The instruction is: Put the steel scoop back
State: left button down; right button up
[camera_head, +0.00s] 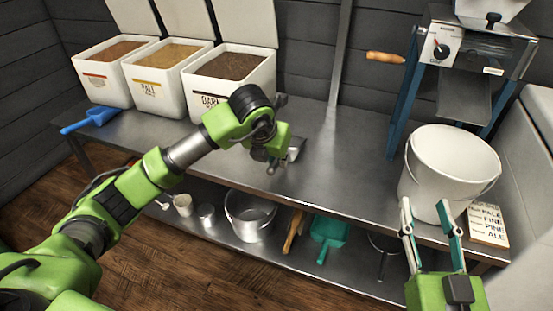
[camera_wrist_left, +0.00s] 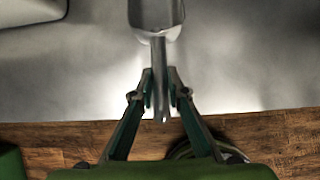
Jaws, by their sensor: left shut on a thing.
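The steel scoop (camera_wrist_left: 156,16) shows in the left wrist view with its bowl at the top and its handle running down between the fingers. My left gripper (camera_wrist_left: 160,78) is shut on that handle. In the head view my left gripper (camera_head: 277,163) is over the steel table near its front edge, right of the dark-grain bin. There the scoop (camera_head: 293,154) shows only as a small metal piece, mostly hidden by the gripper. Whether the scoop touches the table is hard to tell. My right gripper (camera_head: 425,207) is open and empty in front of the white bucket.
White grain bins (camera_head: 208,98) line the back left of the table (camera_head: 330,175), with a blue scoop (camera_head: 90,121) beside them. A mill (camera_head: 465,55), a white bucket (camera_head: 445,170) and a label card (camera_head: 488,224) stand right. The lower shelf holds a pail (camera_head: 250,222) and teal scoop (camera_head: 329,234).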

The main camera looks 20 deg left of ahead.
pick_arm(q)
jog(key=c, duration=1.9)
grip_release()
jog(key=shift+r, duration=0.1)
